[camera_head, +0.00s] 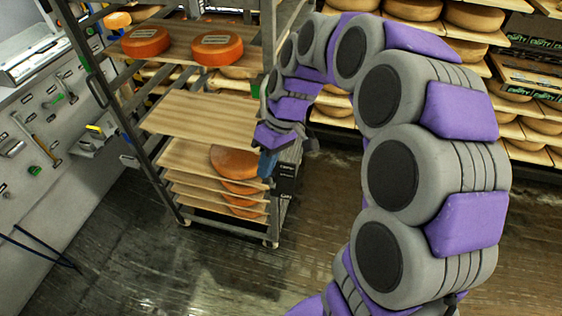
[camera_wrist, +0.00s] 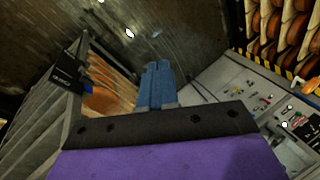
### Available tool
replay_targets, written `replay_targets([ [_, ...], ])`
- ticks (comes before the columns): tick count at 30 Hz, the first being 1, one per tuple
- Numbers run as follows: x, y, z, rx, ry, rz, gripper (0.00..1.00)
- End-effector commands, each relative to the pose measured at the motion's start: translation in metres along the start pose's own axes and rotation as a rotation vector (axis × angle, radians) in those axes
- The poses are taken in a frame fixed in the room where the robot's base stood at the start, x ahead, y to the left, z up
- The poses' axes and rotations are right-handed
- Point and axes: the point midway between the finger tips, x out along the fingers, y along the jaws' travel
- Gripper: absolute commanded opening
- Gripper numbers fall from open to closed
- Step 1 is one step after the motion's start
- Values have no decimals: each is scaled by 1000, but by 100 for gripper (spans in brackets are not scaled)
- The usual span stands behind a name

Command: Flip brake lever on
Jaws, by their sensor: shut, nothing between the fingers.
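My gripper (camera_head: 267,164) is at the right front post of the wheeled cheese rack (camera_head: 186,111). Its blue fingers (camera_wrist: 158,68) are together and empty in the wrist view. A black box with small pale lettering (camera_head: 287,171) is on the rack's post, just right of the fingertips in the head view.
Orange cheese wheels (camera_head: 217,48) lie on the rack's wooden shelves. A tool wall (camera_head: 45,130) stands at the left. Shelves full of cheese (camera_head: 530,90) stand behind. The wet dark floor (camera_head: 200,270) in front of the rack is clear.

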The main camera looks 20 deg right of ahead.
Motion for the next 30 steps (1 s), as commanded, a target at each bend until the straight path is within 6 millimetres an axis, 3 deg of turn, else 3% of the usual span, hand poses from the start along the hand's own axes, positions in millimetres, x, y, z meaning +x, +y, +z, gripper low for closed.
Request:
replay_targets([
  [6, 2, 43, -36, -86, 47, -49, 0],
  [13, 9, 93, -64, -163, 100, -72, 0],
  [21, 21, 146, -79, -226, 144, -75, 0],
  [30, 40, 211, -82, -285, 178, -57, 0],
])
